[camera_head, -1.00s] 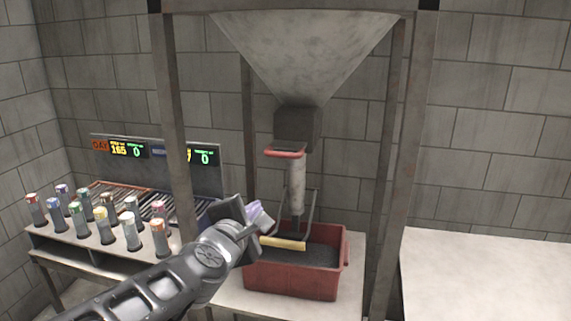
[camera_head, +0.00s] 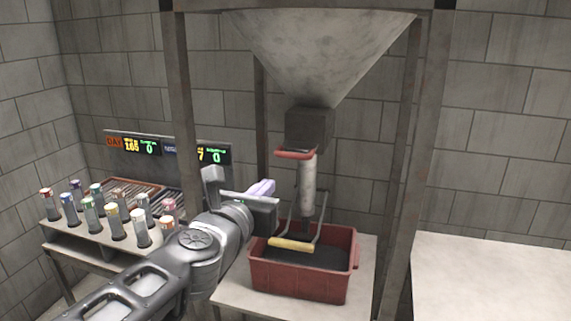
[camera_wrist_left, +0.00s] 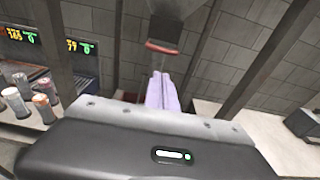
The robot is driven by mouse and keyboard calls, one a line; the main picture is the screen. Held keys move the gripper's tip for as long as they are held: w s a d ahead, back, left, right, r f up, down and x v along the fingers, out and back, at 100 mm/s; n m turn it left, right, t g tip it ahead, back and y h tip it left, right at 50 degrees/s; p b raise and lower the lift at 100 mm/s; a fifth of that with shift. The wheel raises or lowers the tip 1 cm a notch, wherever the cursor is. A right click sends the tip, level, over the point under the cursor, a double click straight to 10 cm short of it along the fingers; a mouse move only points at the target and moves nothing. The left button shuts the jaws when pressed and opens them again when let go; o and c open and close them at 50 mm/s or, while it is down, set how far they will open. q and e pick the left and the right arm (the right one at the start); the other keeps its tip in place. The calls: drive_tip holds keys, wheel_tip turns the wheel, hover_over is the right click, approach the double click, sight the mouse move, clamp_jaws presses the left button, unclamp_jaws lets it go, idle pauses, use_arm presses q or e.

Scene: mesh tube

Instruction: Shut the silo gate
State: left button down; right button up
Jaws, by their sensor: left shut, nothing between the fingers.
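The grey funnel silo (camera_head: 318,50) narrows to a dark square outlet box (camera_head: 309,128). A red-edged handle (camera_head: 296,154) sticks out under the box, probably the gate; its position cannot be told. It also shows in the left wrist view (camera_wrist_left: 162,47). My left gripper (camera_head: 263,188) is shut and empty, left of the hanging tube and below the red handle, apart from it. Its pale purple fingers (camera_wrist_left: 163,90) point towards the outlet in the left wrist view. My right gripper is not recognisable in either view.
A pale tube (camera_head: 307,185) hangs over a red bin (camera_head: 300,280) of dark grains, with a yellow-gripped bar (camera_head: 293,244) at its foot. Metal posts (camera_head: 178,100) frame the silo. A rack table with several capped tubes (camera_head: 113,222) stands left; a bare pale table (camera_head: 490,280) right.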

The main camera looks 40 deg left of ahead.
use_arm(q)
drive_tip(key=b, duration=0.2)
approach(289, 157)
wheel_tip(289, 157, down, 2)
drive_tip(key=w, duration=0.4)
drive_tip(key=w+a, duration=0.1)
drive_tip(key=w, duration=0.1)
drive_tip(key=shift+w+a+r+p, duration=0.1)
drive_tip(key=shift+a+r+p, duration=0.2)
drive_tip(key=shift+a+r, duration=0.1)
drive_tip(key=x, duration=0.2)
drive_tip(key=shift+w+a+b, duration=0.15)
drive_tip(key=shift+w+b, duration=0.15)
drive_tip(key=shift+b, duration=0.05)
drive_tip(key=shift+r, duration=0.15)
